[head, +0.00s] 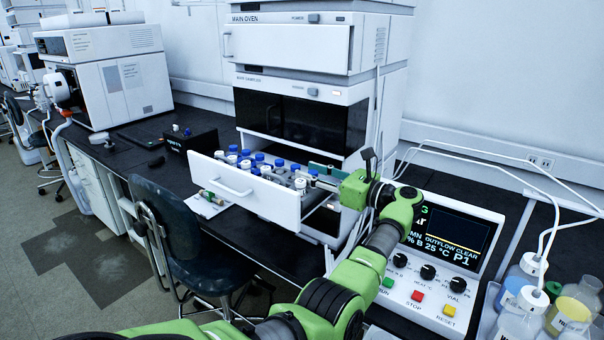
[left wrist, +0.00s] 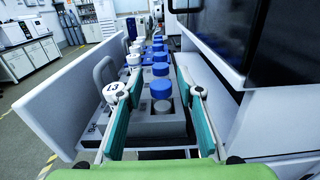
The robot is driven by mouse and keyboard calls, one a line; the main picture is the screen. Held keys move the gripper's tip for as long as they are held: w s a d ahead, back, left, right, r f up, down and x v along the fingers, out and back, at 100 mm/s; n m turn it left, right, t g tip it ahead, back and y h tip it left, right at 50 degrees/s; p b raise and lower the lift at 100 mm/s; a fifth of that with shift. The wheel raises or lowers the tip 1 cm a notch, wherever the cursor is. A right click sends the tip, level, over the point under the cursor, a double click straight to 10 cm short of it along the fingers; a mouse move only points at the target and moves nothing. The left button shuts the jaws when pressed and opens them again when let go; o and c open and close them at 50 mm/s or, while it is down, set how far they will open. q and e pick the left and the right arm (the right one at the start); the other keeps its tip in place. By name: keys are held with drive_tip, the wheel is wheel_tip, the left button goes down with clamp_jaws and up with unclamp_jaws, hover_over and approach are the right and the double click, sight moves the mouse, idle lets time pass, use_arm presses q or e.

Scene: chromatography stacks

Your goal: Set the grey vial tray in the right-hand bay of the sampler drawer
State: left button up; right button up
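The sampler drawer (head: 245,188) is pulled out below the dark sampler window, with its white front also in the left wrist view (left wrist: 60,110). Several white-capped and blue-capped vials (head: 255,163) stand in it in grey holders. In the left wrist view, a grey vial tray (left wrist: 143,131) lies below my left gripper (left wrist: 160,78). Its teal fingers are apart, on either side of a blue-capped vial (left wrist: 161,89), and I cannot tell whether they touch the tray. In the head view this gripper (head: 324,176) is at the drawer's right end. My right gripper is not in view.
A control panel (head: 440,250) with buttons and a screen stands right of the drawer. Bottles with tubing (head: 575,300) stand at the lower right. A chair (head: 170,230) is in front of the bench. The sampler housing (left wrist: 226,45) rises close on the gripper's right.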

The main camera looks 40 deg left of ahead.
use_arm(q)
drive_tip(key=shift+w+d+b, duration=0.15)
drive_tip(key=shift+d+b, duration=0.1)
drive_tip(key=shift+d, duration=0.75)
drive_tip(key=shift+w+d+b, duration=0.1)
drive_tip(key=shift+d+b, duration=0.1)
drive_tip(key=shift+d, duration=0.8)
